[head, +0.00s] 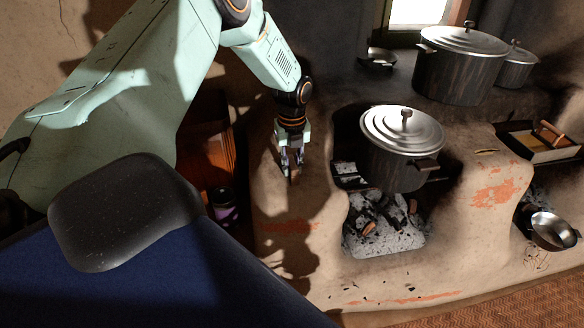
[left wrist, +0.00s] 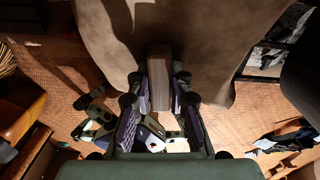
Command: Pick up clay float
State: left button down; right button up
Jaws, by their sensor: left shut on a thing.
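My left gripper (head: 292,160) points down over the left part of the mud hearth. It is shut on a narrow brown wooden piece, which I take to be the clay float (left wrist: 159,66). In the left wrist view the float stands between the two fingers (left wrist: 158,95), with its upper end past the fingertips. In the head view the fingers hide most of it. I cannot tell whether it still touches the hearth. My right gripper is in neither view.
A lidded pot (head: 398,160) stands on the mud hearth (head: 320,285) just right of the gripper, above an ash-filled opening (head: 385,232). A tray (head: 545,155) and a metal pan (head: 552,232) are at the right. A wooden cabinet (head: 207,150) stands left.

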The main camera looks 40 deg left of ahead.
aim_at(292, 162)
pick_arm(q)
jog(key=shift+r, duration=0.1)
notch_tip(292, 162, up, 10)
jog(key=p, duration=0.4)
jog(key=shift+p, duration=0.35)
jog(key=c, duration=1.8)
grip_release()
grip_shut()
